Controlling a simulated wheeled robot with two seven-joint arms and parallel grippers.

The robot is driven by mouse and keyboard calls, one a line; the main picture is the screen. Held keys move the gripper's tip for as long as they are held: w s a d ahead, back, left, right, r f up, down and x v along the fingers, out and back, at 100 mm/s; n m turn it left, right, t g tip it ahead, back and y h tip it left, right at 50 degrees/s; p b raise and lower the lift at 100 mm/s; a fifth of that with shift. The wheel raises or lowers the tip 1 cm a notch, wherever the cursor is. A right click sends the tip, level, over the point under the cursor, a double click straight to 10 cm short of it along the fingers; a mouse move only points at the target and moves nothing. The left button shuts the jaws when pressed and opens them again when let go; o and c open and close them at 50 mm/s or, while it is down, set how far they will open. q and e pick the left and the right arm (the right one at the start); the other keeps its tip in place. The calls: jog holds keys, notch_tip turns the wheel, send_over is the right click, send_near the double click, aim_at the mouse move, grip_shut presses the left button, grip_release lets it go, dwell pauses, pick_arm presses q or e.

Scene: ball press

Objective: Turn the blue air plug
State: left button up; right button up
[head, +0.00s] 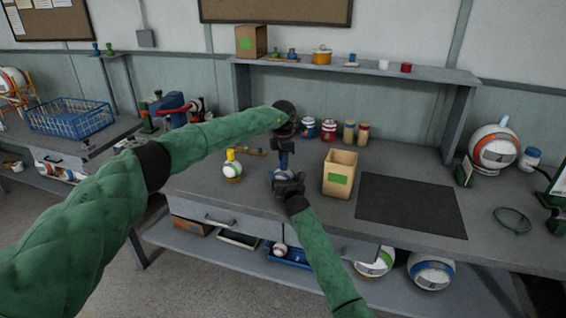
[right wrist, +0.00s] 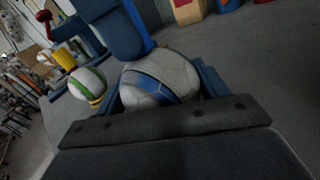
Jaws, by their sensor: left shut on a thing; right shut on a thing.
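A white ball with a blue band (right wrist: 160,80) sits between the blue jaws of my right gripper (head: 287,182) in the right wrist view. The right jaws are shut around its sides. In the head view the ball is mostly hidden by the grippers. My left gripper (head: 284,153) comes straight down from above, and its blue fingers (right wrist: 122,32) are shut at the top of the ball. The blue air plug is hidden; a thin bright blue edge (right wrist: 143,28) beside the left finger may belong to it, but I cannot tell.
A white and green ball (head: 232,172) with a yellow plug (head: 230,155) stands left on the bench. A cardboard box (head: 339,174) stands close on the right, with a dark mat (head: 411,205) beyond. Jars (head: 328,129) and a raised shelf (head: 400,75) are behind.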

pick_arm(q)
jog(key=shift+w+r+m, duration=0.1)
jog(key=shift+r+m, duration=0.2)
jog(key=shift+m, duration=0.6)
pick_arm(e)
jog(key=shift+d+f, duration=0.1)
jog(key=shift+f, duration=0.35)
pick_arm(q)
jog(key=shift+a, duration=0.1)
jog(key=o, duration=0.9)
jog(key=shift+o, duration=0.5)
jog(key=shift+f, duration=0.1)
pick_arm(e)
jog(key=shift+r, duration=0.15)
pick_arm(q)
jog(key=shift+f, duration=0.1)
pick_arm(e)
jog(key=shift+r, duration=0.1)
pick_arm(q)
notch_tip(320, 180, up, 12)
pick_arm(e)
jog(key=shift+r, duration=0.15)
